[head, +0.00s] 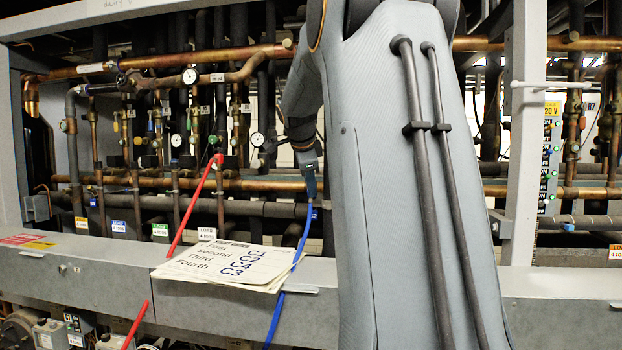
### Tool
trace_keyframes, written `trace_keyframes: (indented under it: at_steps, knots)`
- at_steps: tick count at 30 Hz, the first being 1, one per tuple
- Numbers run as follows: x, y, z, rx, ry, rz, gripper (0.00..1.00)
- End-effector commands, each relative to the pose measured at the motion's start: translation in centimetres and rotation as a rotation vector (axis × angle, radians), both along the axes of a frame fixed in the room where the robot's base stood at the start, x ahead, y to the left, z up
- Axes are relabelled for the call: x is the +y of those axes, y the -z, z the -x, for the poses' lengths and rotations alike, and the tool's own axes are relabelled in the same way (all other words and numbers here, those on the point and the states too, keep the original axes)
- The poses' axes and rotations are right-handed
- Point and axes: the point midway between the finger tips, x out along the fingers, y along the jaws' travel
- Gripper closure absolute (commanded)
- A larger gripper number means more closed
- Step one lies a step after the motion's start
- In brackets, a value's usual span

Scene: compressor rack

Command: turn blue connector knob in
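My gripper (310,185) is at the top end of this hose, pointing down, at the end of my grey arm. It is small and dark here, and its fingers cannot be told apart. The knob itself is not clearly visible; the gripper seems to cover it. Whether the fingers touch or grip the knob cannot be seen.
A red hose (193,209) slants up to a red connector (217,158) on the left. Paper sheets (230,262) lie on the grey ledge (90,262). Copper pipes, gauges and valves crowd the rack. My arm hides much of the centre and right.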

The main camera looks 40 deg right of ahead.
Motion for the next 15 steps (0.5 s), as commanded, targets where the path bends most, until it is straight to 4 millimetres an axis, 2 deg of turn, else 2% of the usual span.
trace_keyframes:
  at_steps: [9,15]
  knots:
    - [0.01,-0.18,0.04,0.208,-0.309,0.176,0.69]
    - [0.02,-0.14,0.04,0.306,-0.454,0.260,0.69]
